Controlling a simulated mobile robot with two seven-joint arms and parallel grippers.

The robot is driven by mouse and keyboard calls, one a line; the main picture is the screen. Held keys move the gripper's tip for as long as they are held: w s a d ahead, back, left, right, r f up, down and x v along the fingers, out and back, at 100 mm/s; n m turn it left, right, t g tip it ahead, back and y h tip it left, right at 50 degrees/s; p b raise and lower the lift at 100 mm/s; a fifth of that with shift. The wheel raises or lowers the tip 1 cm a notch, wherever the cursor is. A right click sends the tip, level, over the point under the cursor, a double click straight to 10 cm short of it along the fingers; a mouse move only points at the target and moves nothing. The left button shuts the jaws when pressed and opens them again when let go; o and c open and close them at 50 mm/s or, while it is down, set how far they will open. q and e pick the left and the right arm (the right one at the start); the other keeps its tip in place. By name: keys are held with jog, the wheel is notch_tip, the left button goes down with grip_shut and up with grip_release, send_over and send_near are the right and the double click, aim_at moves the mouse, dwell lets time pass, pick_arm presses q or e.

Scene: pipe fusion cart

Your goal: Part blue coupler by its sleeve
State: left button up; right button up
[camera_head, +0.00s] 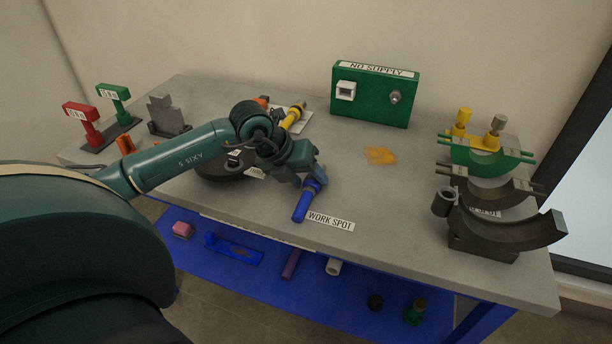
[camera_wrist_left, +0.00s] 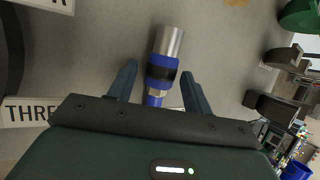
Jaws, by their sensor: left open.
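The blue coupler (camera_head: 302,206) lies on the grey bench top beside the WORK SPOT label (camera_head: 331,221). In the left wrist view the coupler (camera_wrist_left: 163,59) shows a bare metal end, a blue body with a black band, and a narrower blue part running toward the palm. My left gripper (camera_head: 312,181) is over the far part of the coupler and hides some of it. In the wrist view the open left gripper (camera_wrist_left: 158,72) has one finger on each side of the banded body, with a visible gap on both sides. My right gripper is not in view.
A green NO SUPPLY box (camera_head: 373,96) stands at the back, with an orange patch (camera_head: 380,155) in front. Green and dark curved clamps (camera_head: 490,190) stand at the right. A dark disc (camera_head: 213,172) and yellow-ended part (camera_head: 293,116) lie beyond my arm. The bench between coupler and clamps is clear.

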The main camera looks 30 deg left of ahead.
pick_arm(q)
jog(key=shift+s+a+f, duration=0.15)
jog(key=shift+a+f, duration=0.1)
jog(key=shift+s+a+r, duration=0.15)
jog(key=shift+r, duration=0.15)
jog(key=b+v, duration=0.1)
jog(key=v, duration=1.1)
jog(key=shift+d+r+b, duration=0.3)
jog(key=shift+r+b, duration=0.05)
jog(key=shift+r, duration=0.15)
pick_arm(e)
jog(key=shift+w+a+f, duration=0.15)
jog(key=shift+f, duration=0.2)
